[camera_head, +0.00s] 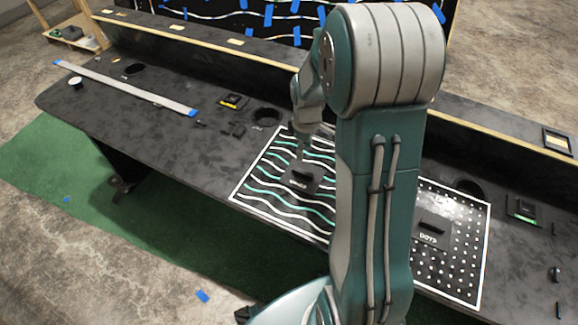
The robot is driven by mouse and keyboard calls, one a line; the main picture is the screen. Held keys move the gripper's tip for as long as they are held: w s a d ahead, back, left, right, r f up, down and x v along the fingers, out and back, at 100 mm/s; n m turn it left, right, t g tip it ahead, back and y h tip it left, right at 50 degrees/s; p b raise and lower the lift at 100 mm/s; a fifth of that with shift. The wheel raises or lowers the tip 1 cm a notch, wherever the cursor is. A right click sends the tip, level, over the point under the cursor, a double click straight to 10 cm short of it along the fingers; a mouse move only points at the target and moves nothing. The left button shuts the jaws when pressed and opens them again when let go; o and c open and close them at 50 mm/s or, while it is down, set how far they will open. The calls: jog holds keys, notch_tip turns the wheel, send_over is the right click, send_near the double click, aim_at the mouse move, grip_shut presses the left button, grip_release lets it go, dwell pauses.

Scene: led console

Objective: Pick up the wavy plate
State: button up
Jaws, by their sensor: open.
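A wavy plate (304,178), small and dark with a raised handle block and a white label, lies on the wavy-lined panel (262,206) of the black console. The panel has white and green wavy lines and a white border. My gripper (303,150) hangs just above and behind the plate, small and dark against the panel. It seems apart from the plate, and its fingers are hard to make out. My arm hides the panel's right side.
A dotted panel (470,240) with a similar dark plate labelled DOTS (432,228) lies right of my arm. A long grey strip (125,88) with blue ends lies at left. Round holes (266,117) and small dark parts dot the console. A raised ledge (200,50) runs behind.

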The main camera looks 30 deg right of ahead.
send_over(303, 171)
notch_tip(303, 171, down, 5)
jog(key=shift+s+f, duration=0.1)
jog(key=shift+f, duration=0.05)
notch_tip(303, 171, down, 5)
jog(key=shift+a, duration=0.15)
jog(key=shift+f, duration=0.35)
grip_shut()
